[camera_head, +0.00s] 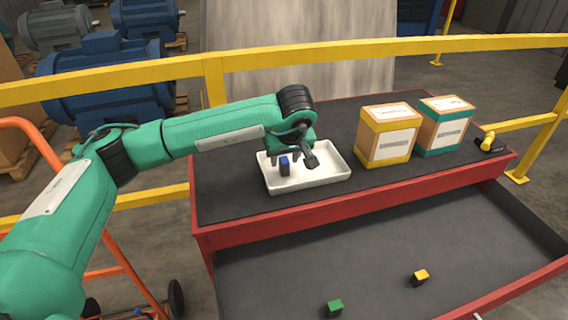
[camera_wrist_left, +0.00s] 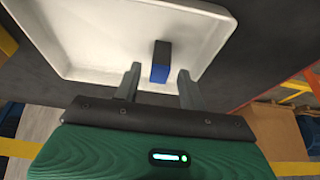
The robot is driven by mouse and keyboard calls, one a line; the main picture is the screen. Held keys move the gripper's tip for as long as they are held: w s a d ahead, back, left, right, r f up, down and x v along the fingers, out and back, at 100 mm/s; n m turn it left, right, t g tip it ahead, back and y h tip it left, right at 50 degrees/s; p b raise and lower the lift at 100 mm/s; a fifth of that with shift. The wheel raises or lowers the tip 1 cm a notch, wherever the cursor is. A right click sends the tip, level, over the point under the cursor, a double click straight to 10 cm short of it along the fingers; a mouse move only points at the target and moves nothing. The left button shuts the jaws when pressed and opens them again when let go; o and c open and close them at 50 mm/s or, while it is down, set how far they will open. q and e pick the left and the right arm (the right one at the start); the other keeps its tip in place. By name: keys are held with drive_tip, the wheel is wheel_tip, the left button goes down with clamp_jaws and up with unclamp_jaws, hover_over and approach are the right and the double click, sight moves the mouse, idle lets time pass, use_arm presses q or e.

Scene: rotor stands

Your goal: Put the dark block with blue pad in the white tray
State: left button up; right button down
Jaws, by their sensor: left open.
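The dark block with the blue pad (camera_head: 284,168) is at the left part of the white tray (camera_head: 328,179), inside its outline. In the left wrist view the block (camera_wrist_left: 161,61) shows over the pale tray (camera_wrist_left: 95,42), blue pad facing my gripper. My left gripper (camera_head: 286,168) is over the tray with its fingers on either side of the block. It is open, with a gap visible beside each finger (camera_wrist_left: 159,82). I cannot tell for certain whether the block rests fully on the tray floor. My right gripper is not in view.
A yellow-trimmed box (camera_head: 388,140) and a green-trimmed box (camera_head: 443,125) stand right of the tray. A yellow and dark item (camera_head: 488,140) lies at the table's right end. Green-topped (camera_head: 334,308) and yellow-topped (camera_head: 420,278) blocks lie on the lower surface. A yellow rail (camera_head: 400,49) runs behind.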

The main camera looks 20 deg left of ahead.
use_arm(q)
drive_tip(key=b+v, duration=0.2)
drive_tip(key=v, duration=0.7)
drive_tip(key=shift+d+r, duration=0.1)
drive_tip(key=shift+r, duration=0.1)
